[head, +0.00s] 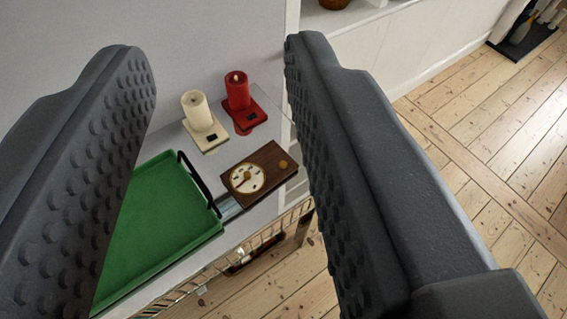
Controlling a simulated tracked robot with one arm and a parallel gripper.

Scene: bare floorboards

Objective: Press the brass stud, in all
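The brass stud (283,164) is a small round knob on the right part of a dark wooden box (268,192). A cream dial (247,178) with dark markings sits to its left on the same box. The box lies on a pale shelf top near its right front corner. My gripper (215,60) is open and empty, with its two dark studded fingers wide apart. The box and stud show between the fingers, farther off; the stud is closer to the right finger in the picture. No contact with the box shows.
A green tray (212,228) with a black handle stands left of the box, partly hidden by the left finger. A cream candle (196,111) and a red candle (237,91) stand on bases behind the box. A wire basket hangs below. Floorboards (480,190) at right look clear.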

